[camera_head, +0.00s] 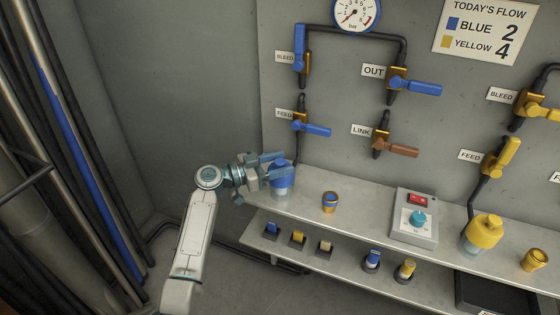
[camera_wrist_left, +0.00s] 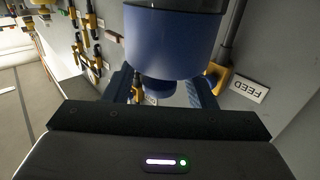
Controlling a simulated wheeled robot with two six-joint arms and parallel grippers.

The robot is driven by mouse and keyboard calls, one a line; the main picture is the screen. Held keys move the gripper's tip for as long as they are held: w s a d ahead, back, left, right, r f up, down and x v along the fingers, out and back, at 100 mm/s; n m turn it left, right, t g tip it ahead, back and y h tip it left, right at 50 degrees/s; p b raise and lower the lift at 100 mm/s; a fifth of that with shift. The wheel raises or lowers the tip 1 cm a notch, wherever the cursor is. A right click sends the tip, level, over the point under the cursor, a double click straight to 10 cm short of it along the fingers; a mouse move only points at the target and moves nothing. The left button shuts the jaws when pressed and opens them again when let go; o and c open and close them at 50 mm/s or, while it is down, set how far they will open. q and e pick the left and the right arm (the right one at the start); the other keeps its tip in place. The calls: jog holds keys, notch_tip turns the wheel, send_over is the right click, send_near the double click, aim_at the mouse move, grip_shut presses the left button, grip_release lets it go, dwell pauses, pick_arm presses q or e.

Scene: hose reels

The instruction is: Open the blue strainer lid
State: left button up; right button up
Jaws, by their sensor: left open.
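The blue strainer lid (camera_head: 281,170) tops a strainer with a clear lower bowl on the left end of the upper shelf. In the left wrist view the blue lid (camera_wrist_left: 172,42) fills the upper middle, close in front of the jaws. My left gripper (camera_head: 272,168) is at the lid with its fingers open, one at either side of it. In the left wrist view my left gripper (camera_wrist_left: 160,92) shows its fingers partly behind the lid; I cannot tell whether they touch it. The right gripper is not in view.
A yellow-capped strainer (camera_head: 483,232) and a grey control box (camera_head: 415,218) stand further right on the upper shelf (camera_head: 365,213). The blue FEED valve handle (camera_head: 316,130) is on the wall above.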

pick_arm(q)
jog(key=shift+d, duration=0.2)
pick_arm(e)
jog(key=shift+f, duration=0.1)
pick_arm(q)
jog(key=shift+c, duration=0.4)
grip_shut()
jog(key=shift+w, duration=0.1)
jog(key=shift+r, duration=0.15)
jog(key=w+n+g+y+p, duration=0.1)
jog(key=w+r+n+g+y+p, duration=0.1)
jog(key=p, duration=0.1)
jog(key=w+d+n+g+y+p, duration=0.1)
jog(key=w, duration=0.1)
jog(key=shift+d+r+n, duration=0.1)
jog(key=shift+r+n, duration=0.05)
jog(key=shift+n, duration=0.25)
jog(key=shift+w+d+y+p, duration=0.1)
jog(key=shift+w+y+p, duration=0.05)
jog(key=shift+y+p, duration=0.15)
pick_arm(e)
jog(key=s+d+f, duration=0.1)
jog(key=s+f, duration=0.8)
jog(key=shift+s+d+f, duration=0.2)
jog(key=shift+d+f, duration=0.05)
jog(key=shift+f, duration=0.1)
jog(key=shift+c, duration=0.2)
